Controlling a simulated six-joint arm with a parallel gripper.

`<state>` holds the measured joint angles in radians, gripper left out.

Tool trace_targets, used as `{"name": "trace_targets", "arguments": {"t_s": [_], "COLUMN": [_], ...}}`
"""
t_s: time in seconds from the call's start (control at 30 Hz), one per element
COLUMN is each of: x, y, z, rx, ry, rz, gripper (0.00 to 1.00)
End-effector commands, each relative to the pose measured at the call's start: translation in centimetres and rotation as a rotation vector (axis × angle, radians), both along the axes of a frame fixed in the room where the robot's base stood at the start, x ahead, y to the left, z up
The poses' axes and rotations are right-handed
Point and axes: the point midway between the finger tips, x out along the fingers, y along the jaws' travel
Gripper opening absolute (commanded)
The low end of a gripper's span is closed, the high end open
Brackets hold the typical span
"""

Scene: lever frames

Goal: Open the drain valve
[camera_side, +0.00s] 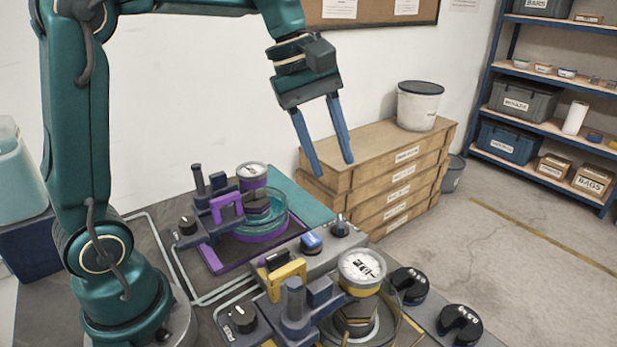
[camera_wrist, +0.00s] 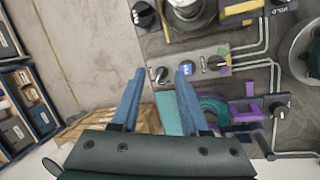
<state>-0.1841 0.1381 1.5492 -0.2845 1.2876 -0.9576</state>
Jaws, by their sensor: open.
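My gripper (camera_side: 334,168) is open and empty, its two blue fingers pointing down above and behind the bench fixtures. It also shows in the wrist view (camera_wrist: 160,72). One fixture has a purple handle (camera_side: 227,207), a teal round vessel (camera_side: 270,222) and a white gauge (camera_side: 252,172). A nearer one has a yellow handle (camera_side: 287,277) and a larger gauge (camera_side: 362,266). Between them a grey box carries a blue switch (camera_side: 312,241) and a small dark toggle (camera_side: 340,228). I cannot tell which control is the drain valve; the labels are too small.
Black knobs (camera_side: 186,224) and (camera_side: 243,318) sit at the fixtures' left; two larger black knobs (camera_side: 408,285) and (camera_side: 460,325) sit at right. Pale tubing (camera_side: 168,252) runs along the bench. Air around the fingers is clear.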

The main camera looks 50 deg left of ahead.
Motion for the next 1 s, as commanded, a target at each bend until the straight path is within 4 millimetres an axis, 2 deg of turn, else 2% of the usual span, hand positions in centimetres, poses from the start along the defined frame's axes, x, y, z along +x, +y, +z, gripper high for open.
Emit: {"name": "trace_targets", "arguments": {"t_s": [0.2,0.5,0.77,1.0], "x": [-2.5,-6.0,-8.9,-11.4], "y": [-0.7,-1.3,-1.4,-1.2], "z": [1.1,1.4,0.8,-0.5], "rx": [0.066,0.17,0.272,0.38], "ry": [-0.078,-0.178,-0.261,-0.326], "rz": [-0.112,-0.28,-0.449,-0.62], "gripper": [0.45,0.45,0.45,0.45]}}
